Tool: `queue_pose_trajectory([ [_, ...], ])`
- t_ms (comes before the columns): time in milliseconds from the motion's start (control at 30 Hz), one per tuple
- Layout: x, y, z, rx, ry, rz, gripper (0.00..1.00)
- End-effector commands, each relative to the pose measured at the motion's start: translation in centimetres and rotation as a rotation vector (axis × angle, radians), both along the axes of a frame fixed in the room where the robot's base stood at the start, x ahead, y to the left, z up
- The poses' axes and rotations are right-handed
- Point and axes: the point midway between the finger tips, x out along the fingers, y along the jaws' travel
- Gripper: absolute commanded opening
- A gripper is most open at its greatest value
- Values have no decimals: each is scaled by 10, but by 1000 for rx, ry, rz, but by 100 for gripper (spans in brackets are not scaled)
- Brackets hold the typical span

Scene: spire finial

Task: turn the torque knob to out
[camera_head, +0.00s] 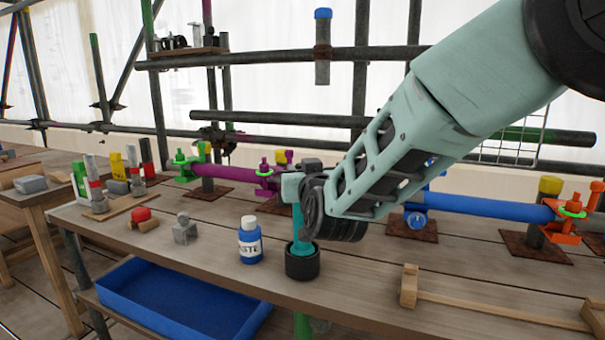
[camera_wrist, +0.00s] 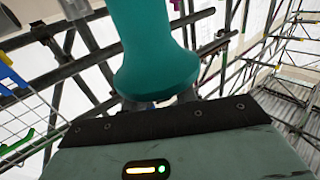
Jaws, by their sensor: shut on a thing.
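A teal tool (camera_head: 302,246) stands upright with its lower end in a round black cup or base (camera_head: 302,264) on the bench. My gripper (camera_head: 299,205) comes in from the upper right and is shut on the teal tool; its fingers are mostly hidden by my wrist. In the wrist view the teal tool (camera_wrist: 155,45) fills the upper middle and flares to a rounded rim close to my gripper. No part is clearly marked as a torque knob, and I cannot read any "out" mark.
A blue-and-white paste bottle (camera_head: 250,243) stands just left of the black cup. A grey block (camera_head: 185,232) and a red-topped piece (camera_head: 141,215) lie farther left. Coloured clamps and a blue tube (camera_head: 500,207) line the back. A wooden rail (camera_head: 500,312) lies front right.

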Motion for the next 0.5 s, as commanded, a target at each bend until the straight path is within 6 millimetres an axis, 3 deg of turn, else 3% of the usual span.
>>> queue_pose_trajectory([
  [500, 1, 1, 6, -1, -1, -484, 6],
])
